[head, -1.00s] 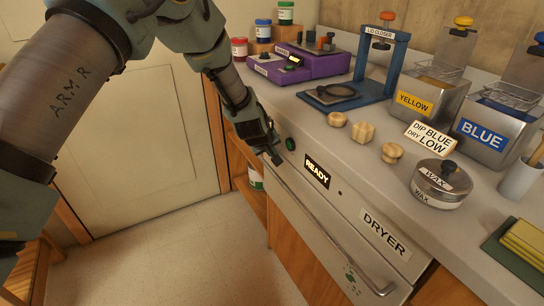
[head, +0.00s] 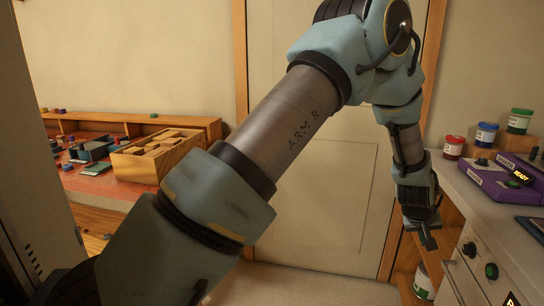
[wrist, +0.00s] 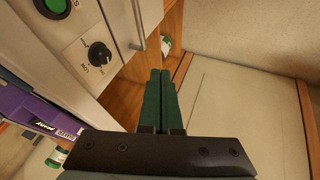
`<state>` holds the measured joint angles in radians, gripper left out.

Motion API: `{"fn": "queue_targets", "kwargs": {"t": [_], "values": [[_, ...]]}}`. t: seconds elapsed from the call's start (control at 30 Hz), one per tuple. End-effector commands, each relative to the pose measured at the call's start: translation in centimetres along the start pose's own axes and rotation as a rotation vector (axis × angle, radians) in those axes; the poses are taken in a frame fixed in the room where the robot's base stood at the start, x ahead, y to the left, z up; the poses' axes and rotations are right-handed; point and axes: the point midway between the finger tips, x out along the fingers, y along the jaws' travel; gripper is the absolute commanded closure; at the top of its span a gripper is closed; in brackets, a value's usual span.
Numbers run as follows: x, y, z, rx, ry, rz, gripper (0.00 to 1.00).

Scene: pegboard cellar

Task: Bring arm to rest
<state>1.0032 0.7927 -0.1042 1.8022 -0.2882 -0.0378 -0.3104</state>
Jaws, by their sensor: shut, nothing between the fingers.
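My gripper (head: 428,241) hangs at the end of my bent arm, beside the front left corner of the counter on the right of the head view. It points down and is empty. In the wrist view its two dark green fingers (wrist: 157,100) lie side by side, pressed together. They are in front of the wooden shelf end and the floor-level door area. My arm crosses the middle of the head view from lower left to upper right, raised and bent at the elbow.
The counter (head: 500,215) has a purple device (head: 490,180) and several paint jars. Its front carries a green button (head: 491,271); a dark knob (wrist: 99,55) shows in the wrist view. A jar (head: 422,281) stands on the lower shelf. At left, a red-topped bench holds a wooden box (head: 158,158). A closed door (head: 330,200) is behind.

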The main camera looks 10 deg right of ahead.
Motion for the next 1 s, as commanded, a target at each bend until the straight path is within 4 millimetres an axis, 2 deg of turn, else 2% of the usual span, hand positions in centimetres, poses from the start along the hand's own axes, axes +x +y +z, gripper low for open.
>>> {"fn": "queue_targets", "kwargs": {"t": [0.03, 0.1, 0.17, 0.2, 0.3, 0.37, 0.47, 0.6, 0.7, 0.8, 0.9, 1.0], "values": [[-2.1, -3.1, -1.7, -0.015, 0.006, -0.032, 1.00], [-4.9, -7.3, -3.1, -0.025, -0.001, -0.077, 1.00], [-7.3, -10.8, -3.9, -0.036, -0.009, -0.116, 1.00], [-9.1, -13.2, -4.2, -0.045, -0.014, -0.141, 1.00], [-13.6, -19.0, -4.3, -0.071, -0.033, -0.206, 1.00], [-16.4, -22.4, -3.8, -0.089, -0.047, -0.243, 1.00], [-21.3, -27.6, -2.0, -0.124, -0.077, -0.304, 1.00], [-28.0, -33.8, 2.2, -0.188, -0.125, -0.382, 1.00], [-32.1, -36.8, 5.9, -0.233, -0.164, -0.425, 1.00], [-35.1, -38.6, 9.2, -0.271, -0.196, -0.454, 1.00], [-36.9, -39.5, 11.6, -0.296, -0.220, -0.471, 1.00], [-37.7, -39.8, 12.8, -0.309, -0.233, -0.478, 1.00]]}}
